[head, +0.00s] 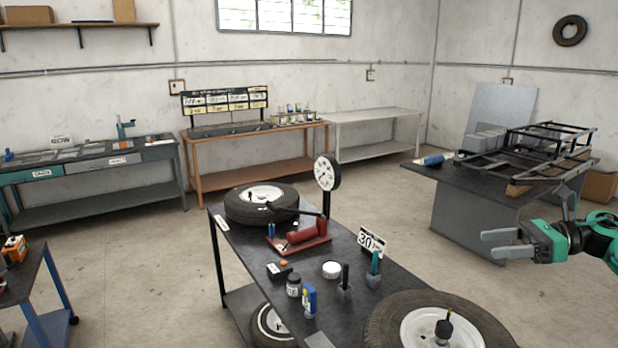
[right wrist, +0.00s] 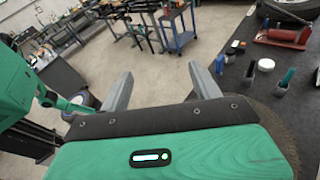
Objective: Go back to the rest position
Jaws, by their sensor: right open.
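My right gripper (head: 492,244) shows at the right edge of the head view. It is green with grey fingers, held in the air to the right of the dark workbench, with nothing between its fingers. In the right wrist view its two grey fingers (right wrist: 160,92) stand wide apart over open floor. My left gripper is not in the head view.
The dark workbench (head: 375,275) carries two tyres, a red pump-like tool (head: 303,239), a dial gauge (head: 327,173) and small items. A table at right bears a black frame (head: 525,152). The floor (head: 385,215) between them is clear.

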